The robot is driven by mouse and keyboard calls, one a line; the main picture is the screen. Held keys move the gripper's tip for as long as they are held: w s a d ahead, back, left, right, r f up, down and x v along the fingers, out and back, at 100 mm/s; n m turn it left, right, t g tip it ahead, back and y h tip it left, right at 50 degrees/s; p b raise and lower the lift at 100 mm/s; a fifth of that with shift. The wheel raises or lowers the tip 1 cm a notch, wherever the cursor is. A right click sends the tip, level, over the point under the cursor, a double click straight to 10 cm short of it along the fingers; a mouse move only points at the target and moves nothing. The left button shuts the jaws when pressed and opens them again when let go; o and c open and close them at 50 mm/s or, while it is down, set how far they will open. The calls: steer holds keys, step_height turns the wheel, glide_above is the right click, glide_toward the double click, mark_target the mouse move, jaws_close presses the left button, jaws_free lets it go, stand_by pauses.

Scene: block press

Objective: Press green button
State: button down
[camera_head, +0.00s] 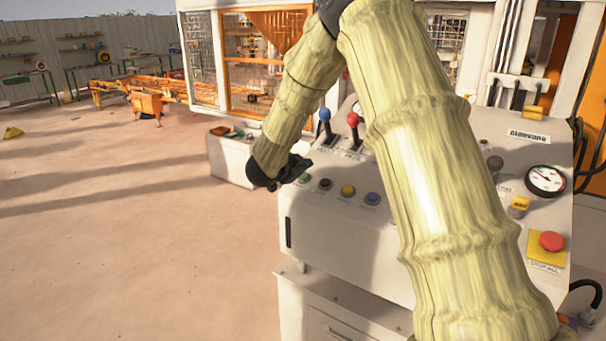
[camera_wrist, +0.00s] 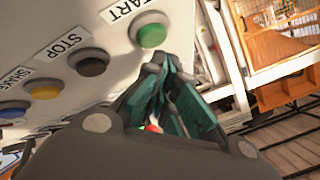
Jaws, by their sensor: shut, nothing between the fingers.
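The green button (camera_wrist: 151,34) sits under the START label on the light panel (camera_head: 330,235). In the head view the green button (camera_head: 304,178) shows at the panel's left end. My gripper (camera_wrist: 172,62) is shut and empty, its fingertips just below the green button in the wrist picture; I cannot tell whether they touch it. In the head view my gripper (camera_head: 303,163) is dark and small above the button, at the end of my arm. Its fingers are partly hidden there.
A black button (camera_head: 325,184), a yellow button (camera_head: 348,190) and a blue button (camera_head: 372,198) follow to the right. Blue (camera_head: 325,115) and red (camera_head: 353,119) levers stand behind. A red stop button (camera_head: 551,241) is at far right. Open floor (camera_head: 120,240) lies left.

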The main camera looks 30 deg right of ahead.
steer(key=shift+r, duration=0.2)
step_height(320, 180, up, 6)
steer(key=s+a+p, duration=0.1)
steer(key=a+p, duration=0.1)
steer(key=p, duration=0.1)
steer(key=shift+a+f+p, duration=0.2)
steer(key=shift+f+p, duration=0.05)
steer(key=shift+p, duration=0.1)
stand_by(0.9)
